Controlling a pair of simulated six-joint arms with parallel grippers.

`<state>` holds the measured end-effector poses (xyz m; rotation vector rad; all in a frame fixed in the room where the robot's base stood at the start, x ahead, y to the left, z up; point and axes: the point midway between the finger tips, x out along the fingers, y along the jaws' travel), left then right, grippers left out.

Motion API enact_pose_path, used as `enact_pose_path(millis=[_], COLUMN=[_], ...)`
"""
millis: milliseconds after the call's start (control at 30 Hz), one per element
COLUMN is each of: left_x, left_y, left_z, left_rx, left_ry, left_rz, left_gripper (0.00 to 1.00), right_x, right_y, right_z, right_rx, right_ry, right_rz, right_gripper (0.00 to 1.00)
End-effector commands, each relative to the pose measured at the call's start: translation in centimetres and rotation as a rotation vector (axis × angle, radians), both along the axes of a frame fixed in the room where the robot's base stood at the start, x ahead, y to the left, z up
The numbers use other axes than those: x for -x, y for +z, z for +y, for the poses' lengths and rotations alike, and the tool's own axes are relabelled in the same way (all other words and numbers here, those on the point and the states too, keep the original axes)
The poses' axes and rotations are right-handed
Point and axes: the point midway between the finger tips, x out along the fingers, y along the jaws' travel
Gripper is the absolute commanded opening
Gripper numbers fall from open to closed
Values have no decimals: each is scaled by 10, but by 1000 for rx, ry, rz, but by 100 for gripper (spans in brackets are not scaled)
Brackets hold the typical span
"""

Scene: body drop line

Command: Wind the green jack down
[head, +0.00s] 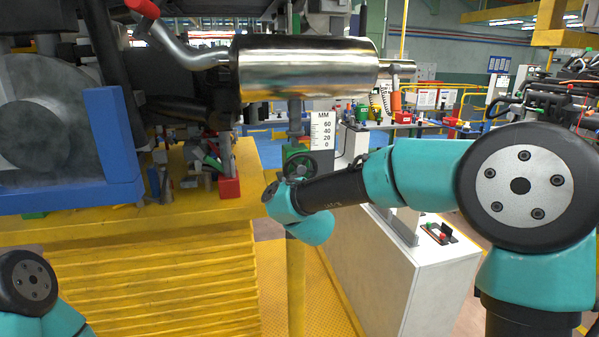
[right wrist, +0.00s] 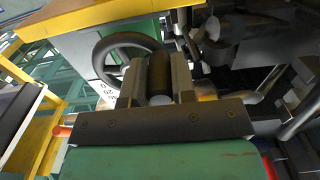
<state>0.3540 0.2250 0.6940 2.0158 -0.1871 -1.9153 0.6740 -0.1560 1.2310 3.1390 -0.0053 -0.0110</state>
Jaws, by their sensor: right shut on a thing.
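The green jack (head: 293,151) stands under the silver muffler in the head view, with its dark handwheel (head: 312,163) facing me. A white MM scale (head: 321,130) marked 0 to 60 stands beside it. My right arm reaches in from the right to the handwheel, and its wrist hides the gripper there. In the right wrist view, my right gripper (right wrist: 158,66) is shut on the dark cylindrical handle (right wrist: 160,80) of the handwheel (right wrist: 112,43). The handle sits between both fingers. My left arm shows only at the bottom left; its gripper is out of frame.
The silver muffler (head: 305,67) hangs above the jack. A yellow ribbed platform (head: 150,290) fills the lower left, with a red block (head: 229,187) on its top. A white cabinet (head: 420,285) stands right of the jack, below my right arm.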

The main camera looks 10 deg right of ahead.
Motion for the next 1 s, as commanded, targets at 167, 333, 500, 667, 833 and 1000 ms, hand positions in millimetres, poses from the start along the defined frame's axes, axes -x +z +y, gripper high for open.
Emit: enact_pose_path(millis=[167,333,500,667,833,1000], left_x=[0,0,0,0,0,0], left_y=[0,0,0,0,0,0], left_z=[0,0,0,0,0,0], left_rx=[0,0,0,0,0,0], left_ry=[0,0,0,0,0,0], left_rz=[0,0,0,0,0,0], left_gripper=[47,47,47,47,47,47], right_x=[-1,-1,-1,-1,-1,-1], right_y=[0,2,0,-7,-12,-13], right_z=[-9,-8,-12,-23,-27,-26], right_rx=[-4,-5,-4,-3,-4,-3], right_ry=[-13,-13,-14,-15,-11,-8], right_rz=[-14,-17,-19,-20,-19,-17], right_gripper=[0,0,0,0,0,0])
